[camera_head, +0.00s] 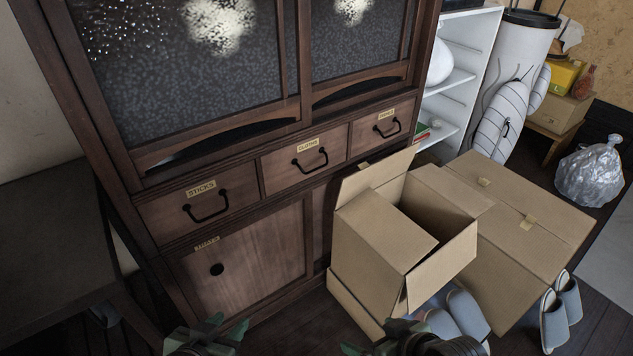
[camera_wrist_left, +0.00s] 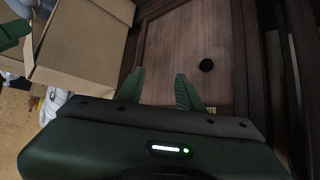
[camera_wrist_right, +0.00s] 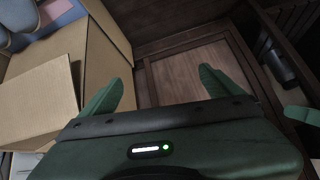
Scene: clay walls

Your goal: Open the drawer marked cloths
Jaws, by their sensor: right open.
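The middle drawer (camera_head: 290,176) of the dark wooden cabinet carries a tag (camera_head: 308,145) that appears to read "CLOTHS". It has a black bail handle (camera_head: 310,162) and looks shut, its front level with its neighbours. My left gripper (camera_head: 226,327) is low in front of the cabinet, below the drawers. In the left wrist view its fingers (camera_wrist_left: 157,88) are apart with nothing between them. My right gripper (camera_head: 378,338) is at the bottom edge, near the open cardboard box. In the right wrist view its fingers (camera_wrist_right: 160,86) are wide apart and empty.
A drawer marked sticks (camera_head: 203,207) is left, another drawer (camera_head: 386,129) right. A lower door (camera_head: 245,262) has a round black hole. An open cardboard box (camera_head: 385,240) stands close before the cabinet's right side, beside a closed box (camera_head: 530,225) and slippers (camera_head: 553,318).

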